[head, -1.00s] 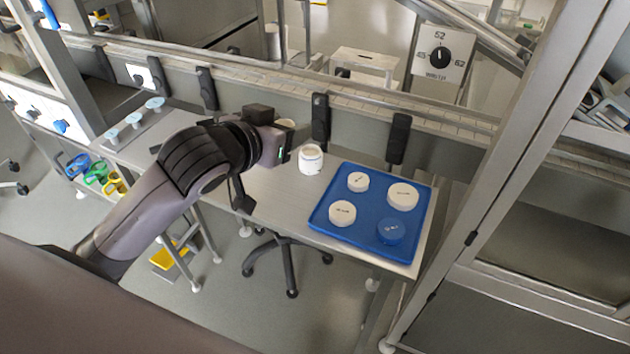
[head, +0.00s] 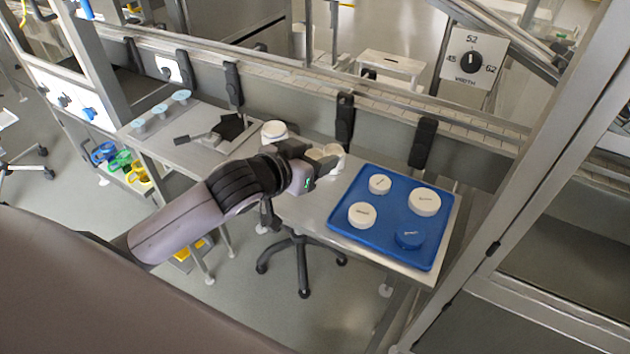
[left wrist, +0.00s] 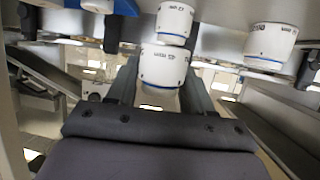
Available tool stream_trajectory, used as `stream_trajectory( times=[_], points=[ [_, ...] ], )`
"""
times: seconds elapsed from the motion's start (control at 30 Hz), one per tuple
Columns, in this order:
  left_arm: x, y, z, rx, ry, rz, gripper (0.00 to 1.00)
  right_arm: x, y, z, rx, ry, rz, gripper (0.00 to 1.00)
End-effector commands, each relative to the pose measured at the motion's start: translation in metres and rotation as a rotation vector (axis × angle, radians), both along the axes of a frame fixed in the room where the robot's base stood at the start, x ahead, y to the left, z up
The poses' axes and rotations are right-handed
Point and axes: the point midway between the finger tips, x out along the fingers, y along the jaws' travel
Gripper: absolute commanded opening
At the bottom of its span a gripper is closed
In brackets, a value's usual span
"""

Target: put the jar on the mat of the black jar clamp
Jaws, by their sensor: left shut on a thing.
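My left gripper (head: 312,165) is above the far side of the table, left of the blue tray. It is shut on a white jar (left wrist: 163,66), which is between the dark fingers in the left wrist view. In the head view the held jar (head: 322,153) partly covers another white jar behind it (head: 338,160). A further white jar (head: 274,131) stands left of the gripper by the rail. The black jar clamp (head: 228,128), with a dark mat and handle, lies on the side table to the left. My right gripper is not in view.
The blue tray (head: 345,232) carries three white round pieces and one blue one. Black upright brackets (head: 345,118) line the conveyor rail (head: 300,85) behind the table. Light-blue knobs (head: 160,110) stand at the far left.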

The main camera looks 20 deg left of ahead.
Motion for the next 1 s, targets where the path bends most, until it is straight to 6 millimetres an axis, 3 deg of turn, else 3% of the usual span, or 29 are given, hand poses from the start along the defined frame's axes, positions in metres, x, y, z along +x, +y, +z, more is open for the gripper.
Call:
stream_trajectory(
  times=[0.43, 0.87, 0.9, 0.97, 1.0],
  points=[
    [0.000, 0.000, -0.054, -0.001, 0.001, 0.000, 0.21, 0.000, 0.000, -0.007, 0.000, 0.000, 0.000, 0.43],
    [0.000, 0.000, -0.061, -0.001, -0.001, 0.000, 0.21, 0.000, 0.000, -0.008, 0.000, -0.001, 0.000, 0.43],
    [0.000, 0.000, -0.061, -0.001, -0.001, 0.000, 0.58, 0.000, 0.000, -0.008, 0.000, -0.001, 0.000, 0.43],
    [0.000, 0.000, -0.060, -0.001, -0.001, 0.000, 0.77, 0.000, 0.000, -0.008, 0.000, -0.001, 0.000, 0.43],
    [0.000, 0.000, -0.060, -0.001, -0.001, 0.000, 0.77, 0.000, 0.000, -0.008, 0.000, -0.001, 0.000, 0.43]
  ],
)
